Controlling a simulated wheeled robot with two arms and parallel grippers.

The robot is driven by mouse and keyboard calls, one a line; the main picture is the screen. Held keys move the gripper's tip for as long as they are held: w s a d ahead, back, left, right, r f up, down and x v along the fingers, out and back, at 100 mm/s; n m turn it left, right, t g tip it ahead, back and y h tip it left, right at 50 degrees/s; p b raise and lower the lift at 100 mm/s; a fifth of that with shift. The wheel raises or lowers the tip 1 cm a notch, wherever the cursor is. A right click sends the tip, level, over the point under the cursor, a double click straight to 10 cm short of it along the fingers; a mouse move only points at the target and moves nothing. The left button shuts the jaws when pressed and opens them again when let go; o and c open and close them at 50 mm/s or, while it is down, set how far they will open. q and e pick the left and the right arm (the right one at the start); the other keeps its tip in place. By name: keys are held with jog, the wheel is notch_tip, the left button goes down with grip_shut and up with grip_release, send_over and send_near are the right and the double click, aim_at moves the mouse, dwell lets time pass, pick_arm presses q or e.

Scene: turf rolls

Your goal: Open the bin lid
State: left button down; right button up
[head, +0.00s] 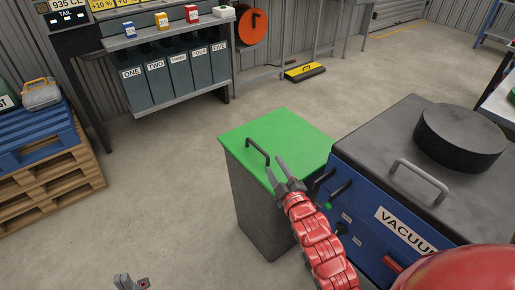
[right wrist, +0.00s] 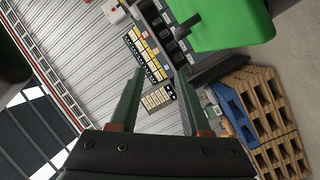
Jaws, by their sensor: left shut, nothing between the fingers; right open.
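The bin (head: 262,210) is a grey box with a green lid (head: 290,135), which lies closed on top. A dark bar handle (head: 257,151) stands on the lid near its left edge. My right gripper (head: 275,168) is open, its fingertips just off the near end of the handle; I cannot tell whether they touch it. In the right wrist view the lid (right wrist: 235,22) and handle (right wrist: 184,27) show beyond the fingers (right wrist: 154,85), with nothing between them. My left gripper (head: 125,278) is shut and empty at the bottom edge, partly cut off.
A blue vacuum machine (head: 360,195) with a dark top stands close to the bin's right. A black disc (head: 460,138) lies on it. A rack of labelled bins (head: 172,80) is at the back. The floor left of the bin is clear.

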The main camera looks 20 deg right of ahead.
aim_at(259, 150)
jog(key=shift+s+f+n+g, duration=0.25)
jog(key=shift+f+n+g, duration=0.25)
jog(key=shift+f+g, duration=0.3)
jog(key=shift+w+f, duration=0.35)
jog(key=shift+w, duration=0.15)
jog(key=b+x, duration=0.2)
jog(key=x, duration=1.4)
jog(key=shift+w, duration=0.15)
jog(key=shift+c, duration=0.3)
jog(key=shift+f, duration=0.1)
grip_shut()
